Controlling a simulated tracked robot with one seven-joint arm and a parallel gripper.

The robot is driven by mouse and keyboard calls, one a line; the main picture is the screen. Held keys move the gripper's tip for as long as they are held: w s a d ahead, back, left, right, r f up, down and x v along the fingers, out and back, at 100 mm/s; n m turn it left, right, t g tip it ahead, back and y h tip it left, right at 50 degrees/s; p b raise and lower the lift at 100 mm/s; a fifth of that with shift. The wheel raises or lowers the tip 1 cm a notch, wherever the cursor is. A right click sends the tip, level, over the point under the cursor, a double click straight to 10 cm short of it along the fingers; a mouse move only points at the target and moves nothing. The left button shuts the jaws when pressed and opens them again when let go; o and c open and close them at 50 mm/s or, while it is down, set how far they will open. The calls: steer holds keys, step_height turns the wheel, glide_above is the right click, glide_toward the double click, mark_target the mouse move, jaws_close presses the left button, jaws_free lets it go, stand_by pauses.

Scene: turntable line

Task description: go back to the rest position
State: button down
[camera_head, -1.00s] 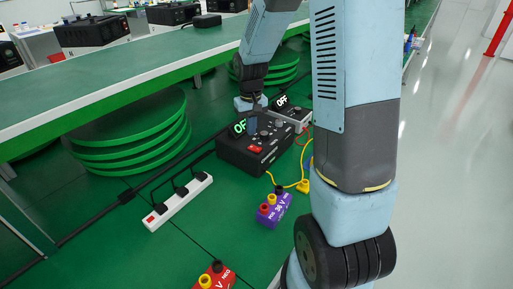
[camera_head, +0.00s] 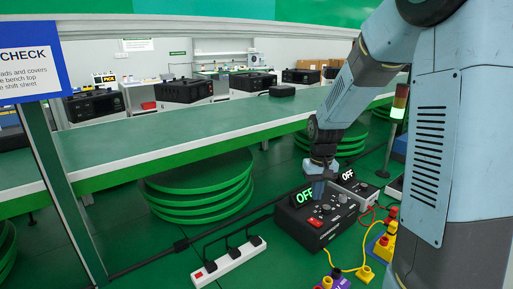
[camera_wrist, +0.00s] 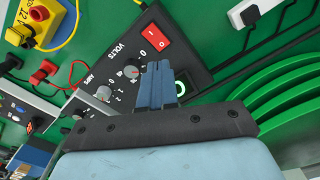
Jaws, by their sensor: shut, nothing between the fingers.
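My gripper (camera_head: 319,190) is shut and empty. In the head view it points down over the top of a black power supply box (camera_head: 297,222) with a lit green OFF display. In the wrist view the closed blue fingers (camera_wrist: 158,84) cover part of the panel of that box (camera_wrist: 186,50), near its VOLTS knob (camera_wrist: 131,72) and red switch (camera_wrist: 152,35). I cannot tell whether the fingertips touch the panel.
A second box (camera_head: 359,188) showing OFF stands behind it. A white power strip (camera_head: 229,260) lies in front left. Yellow and red leads run to terminal blocks (camera_head: 383,246) at right. A long green shelf (camera_head: 150,141) and stacked green discs (camera_head: 203,190) are at left.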

steer(key=s+r+t, duration=0.5)
steer(key=s+r, duration=1.3)
steer(key=s, duration=0.5)
steer(key=shift+d+r+m, duration=0.2)
steer(key=shift+r+m, duration=0.15)
steer(key=shift+m, duration=0.05)
